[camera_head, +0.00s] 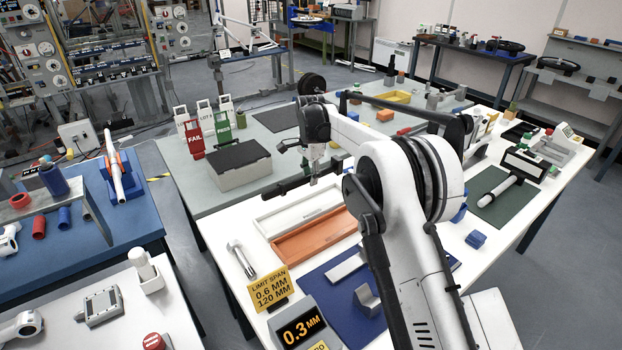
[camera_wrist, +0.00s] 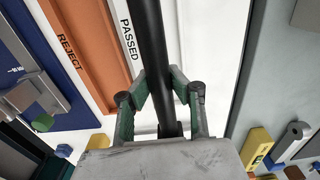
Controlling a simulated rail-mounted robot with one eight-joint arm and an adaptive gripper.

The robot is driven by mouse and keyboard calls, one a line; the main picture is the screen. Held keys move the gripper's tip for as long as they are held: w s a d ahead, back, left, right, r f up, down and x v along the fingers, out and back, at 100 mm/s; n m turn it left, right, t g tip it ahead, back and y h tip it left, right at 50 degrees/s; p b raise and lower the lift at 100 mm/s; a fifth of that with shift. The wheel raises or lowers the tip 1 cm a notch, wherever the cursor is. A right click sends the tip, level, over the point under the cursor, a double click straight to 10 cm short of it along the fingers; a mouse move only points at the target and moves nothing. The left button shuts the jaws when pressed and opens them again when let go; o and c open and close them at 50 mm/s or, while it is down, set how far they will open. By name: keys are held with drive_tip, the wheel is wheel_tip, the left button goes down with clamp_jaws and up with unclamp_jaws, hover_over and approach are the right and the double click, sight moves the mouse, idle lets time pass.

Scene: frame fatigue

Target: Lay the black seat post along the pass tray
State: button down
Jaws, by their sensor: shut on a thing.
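The black seat post (camera_head: 286,187) is a long dark tube held crosswise in my gripper (camera_head: 313,178), over the white pass tray (camera_head: 291,214) in the head view. In the wrist view the seat post (camera_wrist: 149,40) runs up the picture between the two green fingers of my gripper (camera_wrist: 160,97), which are shut on it. The pass tray (camera_wrist: 126,62), marked PASSED, is behind the post there. The post looks roughly in line with the tray's length and appears above it; the exact gap cannot be told.
The orange reject tray (camera_head: 314,236) lies beside the pass tray on the near side. A grey case (camera_head: 239,165) stands behind to the left. A silver post (camera_head: 241,259) lies left of the trays. A 0.3 mm display (camera_head: 299,328) and yellow limit sign (camera_head: 270,288) stand in front.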

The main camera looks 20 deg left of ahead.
sight(311, 206)
drive_tip(key=shift+f+b, duration=2.45)
drive_tip(key=shift+f, duration=1.95)
drive_tip(key=shift+f+b, duration=0.45)
drive_tip(key=shift+f, duration=0.15)
drive_tip(key=c, duration=1.6)
unclamp_jaws()
drive_tip(key=shift+o, duration=0.2)
wheel_tip(311, 206, up, 12)
drive_tip(key=shift+r, duration=0.1)
